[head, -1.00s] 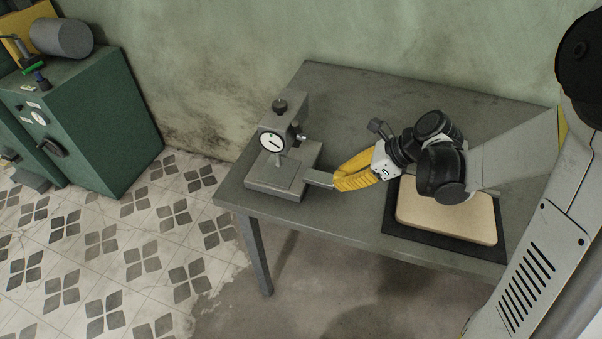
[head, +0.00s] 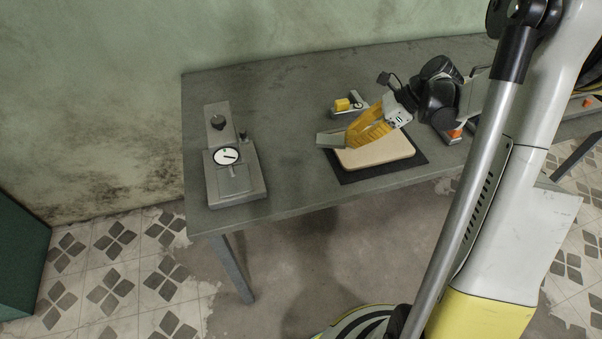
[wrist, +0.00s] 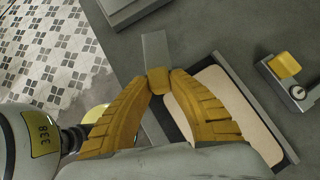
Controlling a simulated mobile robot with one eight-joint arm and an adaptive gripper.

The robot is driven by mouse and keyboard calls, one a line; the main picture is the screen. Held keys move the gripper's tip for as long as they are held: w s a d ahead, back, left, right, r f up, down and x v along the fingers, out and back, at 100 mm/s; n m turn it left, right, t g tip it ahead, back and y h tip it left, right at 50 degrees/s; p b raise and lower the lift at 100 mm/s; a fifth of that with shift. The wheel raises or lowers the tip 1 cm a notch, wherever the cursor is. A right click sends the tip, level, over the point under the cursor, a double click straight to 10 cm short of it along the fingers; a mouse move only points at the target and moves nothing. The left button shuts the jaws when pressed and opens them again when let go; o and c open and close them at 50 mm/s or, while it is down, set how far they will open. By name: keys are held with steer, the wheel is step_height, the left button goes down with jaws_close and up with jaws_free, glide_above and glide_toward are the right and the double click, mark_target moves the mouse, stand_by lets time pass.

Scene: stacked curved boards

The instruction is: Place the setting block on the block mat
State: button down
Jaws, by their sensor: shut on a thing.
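The setting block, a flat grey bar (head: 331,140), sticks out from the tips of my yellow-fingered gripper (head: 350,139). My gripper is shut on its near end, also seen in the wrist view, where the bar (wrist: 156,48) points away beyond the fingertips (wrist: 158,82). The gap between bar and mat or board is not clear. My fingers hide part of the board.
A grey dial gauge stand (head: 236,180) stands at the left end of the grey table (head: 285,110). A small fixture with a yellow block (head: 345,104) is behind the board. The table between stand and mat is clear.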

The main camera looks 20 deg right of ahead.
steer(key=a+f+b, duration=0.1)
steer(key=a+f, duration=0.1)
steer(key=a, duration=0.1)
steer(key=w+a+f+b, duration=0.1)
steer(key=a+f, duration=0.1)
steer(key=a, duration=0.2)
steer(key=a+f+b, duration=0.1)
steer(key=a+f, duration=0.1)
steer(key=a, duration=0.1)
steer(key=shift+w+a+f+b, duration=0.3)
steer(key=shift+w+f, duration=0.05)
steer(key=shift+f, duration=0.05)
steer(key=shift+f+b, duration=0.95)
steer(key=shift+f, duration=1)
steer(key=shift+f, duration=0.2)
steer(key=c, duration=1.3)
jaws_free()
